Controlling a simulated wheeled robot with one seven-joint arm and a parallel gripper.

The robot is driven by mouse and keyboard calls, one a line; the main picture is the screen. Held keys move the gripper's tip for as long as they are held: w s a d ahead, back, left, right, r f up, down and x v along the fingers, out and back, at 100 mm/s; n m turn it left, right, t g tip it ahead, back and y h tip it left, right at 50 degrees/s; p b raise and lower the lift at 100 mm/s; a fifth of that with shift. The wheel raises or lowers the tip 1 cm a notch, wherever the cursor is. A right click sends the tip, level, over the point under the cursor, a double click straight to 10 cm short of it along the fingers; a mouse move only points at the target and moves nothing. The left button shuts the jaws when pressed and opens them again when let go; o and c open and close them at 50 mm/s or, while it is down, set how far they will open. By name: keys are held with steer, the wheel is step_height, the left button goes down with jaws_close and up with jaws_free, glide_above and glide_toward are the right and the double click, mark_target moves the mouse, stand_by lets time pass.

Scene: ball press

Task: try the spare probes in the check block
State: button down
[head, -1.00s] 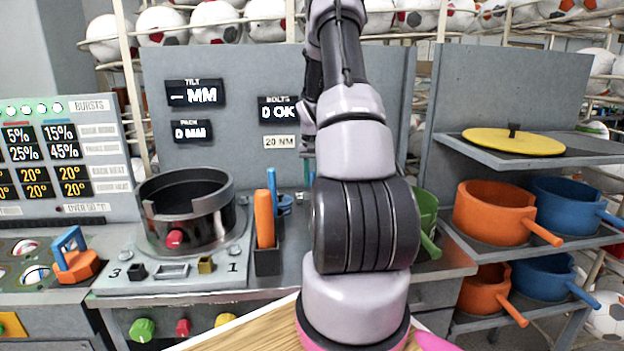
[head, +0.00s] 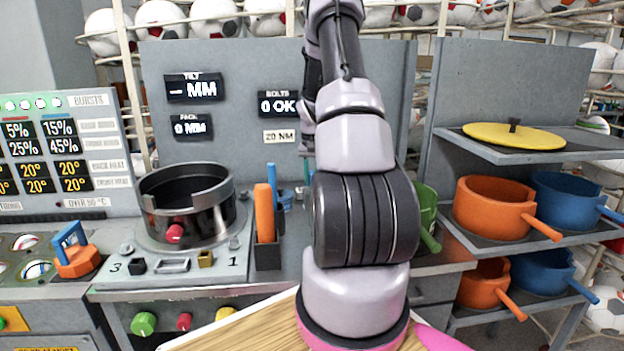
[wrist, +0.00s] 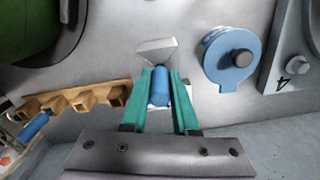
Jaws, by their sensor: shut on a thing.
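In the wrist view my gripper (wrist: 160,92) has its green fingers shut on a blue probe (wrist: 160,84), one finger on each side. A pale angular piece (wrist: 157,49) shows just beyond the probe's end; I cannot tell whether they touch. A tan block with several square sockets (wrist: 75,98) lies to the left, and another blue probe (wrist: 34,127) is at its left end. I cannot tell which piece is the check block. In the head view my arm hides the gripper and the held probe.
A round blue piece with a dark knob (wrist: 232,60) and a plate marked 4 (wrist: 296,62) are right of my gripper. A green rounded thing (wrist: 25,30) is at upper left. In the head view, a dark ring-shaped pot (head: 187,205) and an orange-handled tool (head: 265,213) stand left of my arm.

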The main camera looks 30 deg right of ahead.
steer(key=shift+f, duration=0.7)
steer(key=c, duration=0.6)
jaws_free()
steer(key=shift+r, duration=0.1)
step_height(320, 180, up, 11)
steer(key=shift+f, duration=0.1)
